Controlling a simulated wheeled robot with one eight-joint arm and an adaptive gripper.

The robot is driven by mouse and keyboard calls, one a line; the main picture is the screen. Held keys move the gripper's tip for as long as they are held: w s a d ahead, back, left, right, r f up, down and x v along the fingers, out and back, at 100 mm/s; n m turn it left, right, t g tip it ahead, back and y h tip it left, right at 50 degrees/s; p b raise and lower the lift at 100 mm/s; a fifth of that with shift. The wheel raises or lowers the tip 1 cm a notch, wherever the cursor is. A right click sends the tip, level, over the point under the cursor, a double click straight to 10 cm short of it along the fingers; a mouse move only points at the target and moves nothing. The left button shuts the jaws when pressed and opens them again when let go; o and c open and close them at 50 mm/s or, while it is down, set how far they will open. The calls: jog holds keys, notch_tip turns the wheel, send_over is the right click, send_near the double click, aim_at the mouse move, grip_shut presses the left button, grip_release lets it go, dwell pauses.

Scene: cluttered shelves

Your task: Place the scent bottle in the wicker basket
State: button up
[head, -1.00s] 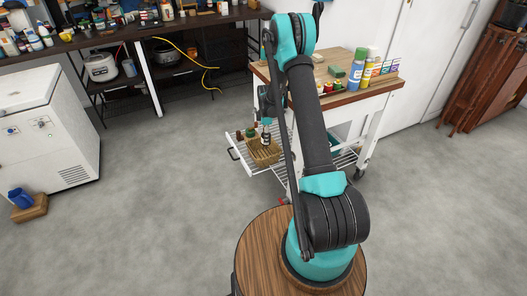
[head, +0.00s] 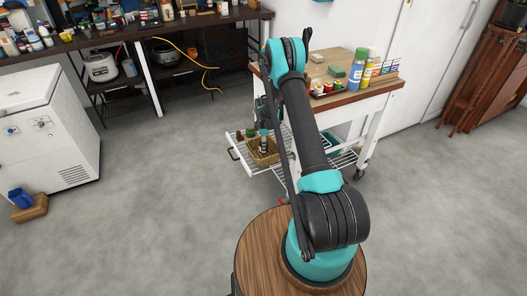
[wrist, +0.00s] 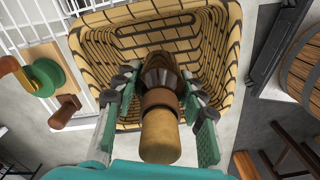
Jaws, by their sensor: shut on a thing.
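The scent bottle (wrist: 160,100), brown with a tan rounded cap, is between the fingers of my gripper (wrist: 161,88) in the wrist view. My gripper is shut on it. The wicker basket (wrist: 228,45), tan with dark bands, opens around and beyond the bottle, and its inside looks empty otherwise. The bottle's far end points into the basket; I cannot tell whether it touches the bottom. In the head view the basket (head: 272,158) sits on the cart's wire shelf, with my gripper (head: 264,135) just above it, partly hidden by my arm.
A green round item (wrist: 43,77) and a small brown bottle (wrist: 64,112) stand left of the basket on the wire shelf (head: 247,165). The cart's wooden top (head: 330,66) holds spray cans and small jars. Open floor lies to the left.

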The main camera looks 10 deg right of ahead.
jog(key=shift+f, duration=1.95)
jog(key=shift+f, duration=0.1)
jog(key=o, duration=1.3)
notch_tip(320, 180, up, 12)
jog(key=shift+r, duration=0.15)
